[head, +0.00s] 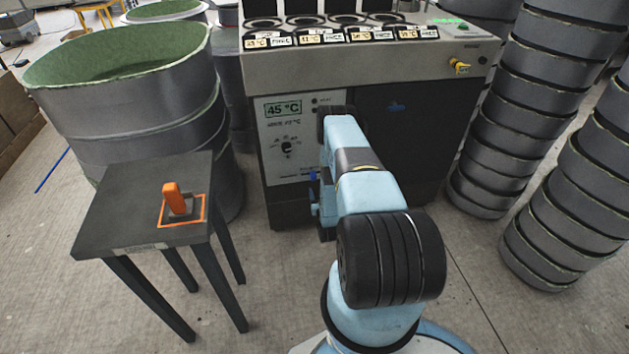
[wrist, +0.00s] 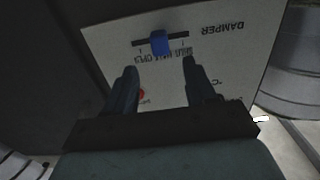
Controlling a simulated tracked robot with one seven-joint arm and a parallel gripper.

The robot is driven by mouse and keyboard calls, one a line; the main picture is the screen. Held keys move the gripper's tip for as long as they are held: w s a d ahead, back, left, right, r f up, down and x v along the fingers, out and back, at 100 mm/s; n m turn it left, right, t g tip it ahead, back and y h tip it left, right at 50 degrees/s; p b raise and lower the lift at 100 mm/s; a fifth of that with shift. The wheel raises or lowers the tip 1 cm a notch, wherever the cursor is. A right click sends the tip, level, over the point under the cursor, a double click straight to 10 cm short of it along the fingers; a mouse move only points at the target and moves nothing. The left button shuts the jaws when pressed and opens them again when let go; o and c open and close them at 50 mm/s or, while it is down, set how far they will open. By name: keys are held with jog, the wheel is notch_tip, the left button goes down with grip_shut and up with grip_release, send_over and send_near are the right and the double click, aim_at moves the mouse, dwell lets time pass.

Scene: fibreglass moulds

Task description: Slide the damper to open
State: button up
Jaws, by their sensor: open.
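The damper slider is a blue knob (wrist: 160,42) on a dark horizontal slot in a pale panel (wrist: 225,55). The panel's lettering, upside down in the wrist view, reads DAMPER, with SHUT, HALF and OPEN marks below the slot, OPEN toward the picture's left. The knob stands near the slot's middle. My gripper (wrist: 159,66) is open and empty, its two dark fingers pointing at the panel. The knob appears just beyond the fingertips, lined up with the gap between them. In the head view, a small blue knob (head: 312,175) shows beside my arm, which hides most of my gripper.
The grey heater cabinet (head: 400,130) has a 45 °C display and dial. Stacked grey moulds (head: 510,130) stand right.

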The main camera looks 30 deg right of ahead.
aim_at(314, 178)
jog(key=x, duration=0.8)
jog(key=shift+w+d, duration=0.1)
jog(key=shift+w, duration=0.15)
grip_shut()
dwell(0.4)
